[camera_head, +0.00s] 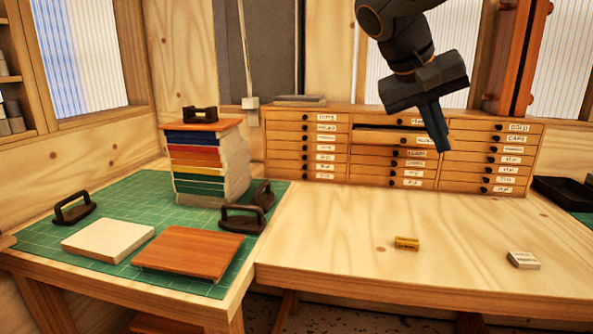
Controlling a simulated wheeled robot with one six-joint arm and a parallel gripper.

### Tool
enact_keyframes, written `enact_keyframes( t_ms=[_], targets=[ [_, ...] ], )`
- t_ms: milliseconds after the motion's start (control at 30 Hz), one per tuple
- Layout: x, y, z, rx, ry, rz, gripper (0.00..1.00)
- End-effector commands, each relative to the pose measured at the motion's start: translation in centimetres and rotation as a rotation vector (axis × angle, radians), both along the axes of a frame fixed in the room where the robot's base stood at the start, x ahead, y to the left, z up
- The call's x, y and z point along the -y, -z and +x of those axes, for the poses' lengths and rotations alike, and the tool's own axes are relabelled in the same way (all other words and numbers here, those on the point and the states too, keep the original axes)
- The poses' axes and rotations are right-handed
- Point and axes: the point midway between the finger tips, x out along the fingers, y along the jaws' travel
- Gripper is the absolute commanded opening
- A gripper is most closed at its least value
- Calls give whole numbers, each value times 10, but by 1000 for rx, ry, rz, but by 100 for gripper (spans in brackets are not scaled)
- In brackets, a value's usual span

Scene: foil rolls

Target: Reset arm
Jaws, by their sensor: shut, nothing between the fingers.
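My gripper (436,128) hangs in the air at the upper right, in front of the drawer cabinet (310,183). Its fingers point down and are shut with nothing held. A small gold roll (406,243) lies on the bare wooden bench (340,250), below the gripper and apart from it. A small pale block with a dark label (523,260) lies farther right on the bench.
One upper middle drawer (390,133) looks partly open. A green mat (130,192) at left bears a stack of coloured boards (205,160), a cream slab (108,240), a wooden board (188,251) and several dark handled weights (243,218). A black tray (562,194) stands at right.

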Motion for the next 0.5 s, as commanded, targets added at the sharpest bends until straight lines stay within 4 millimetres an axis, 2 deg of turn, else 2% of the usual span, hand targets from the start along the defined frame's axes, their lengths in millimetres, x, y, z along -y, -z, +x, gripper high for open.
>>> enact_keyframes(
  t_ms=[33,267,367,500],
  targets=[
    [0,0,0,0,0,0,0],
    [-6,38,-2,-59,-52,46,0],
    [-10,58,-4,-88,-79,72,0],
    [-18,93,-10,-137,-127,119,0]
  ],
)
